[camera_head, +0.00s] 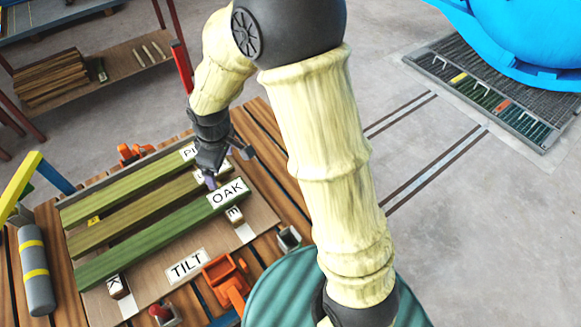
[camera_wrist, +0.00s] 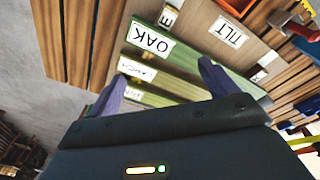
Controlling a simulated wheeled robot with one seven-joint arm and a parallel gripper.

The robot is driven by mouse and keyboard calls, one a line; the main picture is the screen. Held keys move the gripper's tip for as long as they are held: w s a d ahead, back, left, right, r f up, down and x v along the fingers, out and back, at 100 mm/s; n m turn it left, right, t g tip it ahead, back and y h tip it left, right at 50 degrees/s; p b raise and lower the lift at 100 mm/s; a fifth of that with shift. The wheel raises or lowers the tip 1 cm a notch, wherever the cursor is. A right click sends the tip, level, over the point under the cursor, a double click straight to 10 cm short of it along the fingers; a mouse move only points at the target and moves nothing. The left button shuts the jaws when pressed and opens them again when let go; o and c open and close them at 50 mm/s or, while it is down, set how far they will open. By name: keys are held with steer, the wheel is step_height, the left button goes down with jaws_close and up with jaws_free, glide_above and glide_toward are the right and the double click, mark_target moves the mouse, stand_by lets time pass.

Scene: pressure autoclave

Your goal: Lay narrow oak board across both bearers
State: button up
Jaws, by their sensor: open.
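The green board labelled OAK (camera_head: 150,238) is the front one of three boards lying side by side in the head view. Its label end also shows in the wrist view (camera_wrist: 190,58). A small block marked K (camera_head: 118,286) shows at its left end and one marked E (camera_head: 235,214) beside its right end. I cannot tell whether the board rests on them. My gripper (camera_head: 210,178) is open above the boards' right ends, near the OAK label, with nothing clearly held. In the wrist view its purple fingers (camera_wrist: 162,70) are spread over the boards.
The middle board (camera_head: 135,218) and back board (camera_head: 120,190) lie behind the oak one. A TILT label (camera_head: 187,265), an orange clamp (camera_head: 226,278) and a grey cylinder (camera_head: 36,270) are around them on the slatted table. A blue vessel (camera_head: 530,40) stands at upper right.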

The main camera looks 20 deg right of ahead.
steer(key=s+d+r+m, duration=0.2)
steer(key=s+d+m, duration=0.3)
steer(key=d, duration=0.3)
steer(key=s+d+r+m+t, duration=0.1)
steer(key=s+d+r+m, duration=0.1)
steer(key=s+d+m, duration=0.3)
steer(key=d+m, duration=0.1)
steer(key=d, duration=0.2)
steer(key=shift+s+r+m+h, duration=0.2)
steer(key=shift+s+m+h, duration=0.1)
steer(key=shift+h, duration=0.1)
steer(key=shift+w+d, duration=0.1)
